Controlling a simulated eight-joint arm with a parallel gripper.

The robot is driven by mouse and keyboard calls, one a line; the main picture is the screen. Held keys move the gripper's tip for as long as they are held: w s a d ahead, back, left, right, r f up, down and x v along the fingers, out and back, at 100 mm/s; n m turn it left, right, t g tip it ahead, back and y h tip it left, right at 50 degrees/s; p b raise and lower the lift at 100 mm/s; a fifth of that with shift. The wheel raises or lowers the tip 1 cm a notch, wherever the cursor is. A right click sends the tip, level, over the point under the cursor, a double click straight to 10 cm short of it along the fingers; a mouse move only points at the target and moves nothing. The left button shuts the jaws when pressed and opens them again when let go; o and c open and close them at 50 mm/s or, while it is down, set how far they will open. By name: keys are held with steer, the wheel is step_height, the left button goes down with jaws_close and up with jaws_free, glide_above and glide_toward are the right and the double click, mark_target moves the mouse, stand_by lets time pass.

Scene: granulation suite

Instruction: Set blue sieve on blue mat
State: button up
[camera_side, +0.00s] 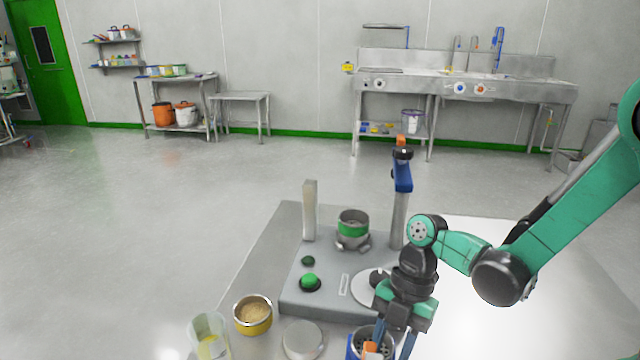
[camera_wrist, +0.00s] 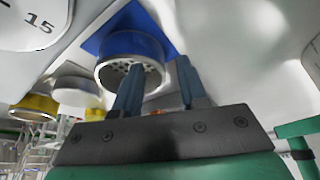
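The blue sieve (camera_wrist: 130,48) has a blue wall and a perforated metal mesh. In the wrist view it appears to stand on the blue mat (camera_wrist: 98,42), whose corners show around it. In the side view the sieve (camera_side: 368,334) is at the bottom edge, partly hidden by my gripper. My gripper (camera_wrist: 160,68) is open, its two fingers apart. One finger overlaps the sieve's mouth and the other is beside its outer wall. I cannot tell whether either finger touches it. In the side view my gripper (camera_side: 387,350) points down at the sieve.
A grey shaker base (camera_side: 322,285) stands behind with a green-banded sieve (camera_side: 352,225), two posts and a green button (camera_side: 309,281). A yellow sieve of powder (camera_side: 253,315), a metal pan (camera_side: 302,340) and a clear beaker (camera_side: 208,338) stand left. The table right is bare.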

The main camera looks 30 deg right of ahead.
steer(key=w+d+r+m+t+h, duration=0.1)
steer(key=d+r+m+t+h, duration=0.1)
steer(key=r+m, duration=0.4)
steer(key=w+d+r+m+t+h, duration=0.1)
steer(key=d+r+m+t, duration=0.3)
steer(key=m, duration=1.2)
step_height(320, 180, up, 2)
steer(key=t+h, duration=0.1)
steer(key=t, duration=0.1)
steer(key=shift+w+d+t, duration=0.2)
steer(key=shift+t, duration=0.2)
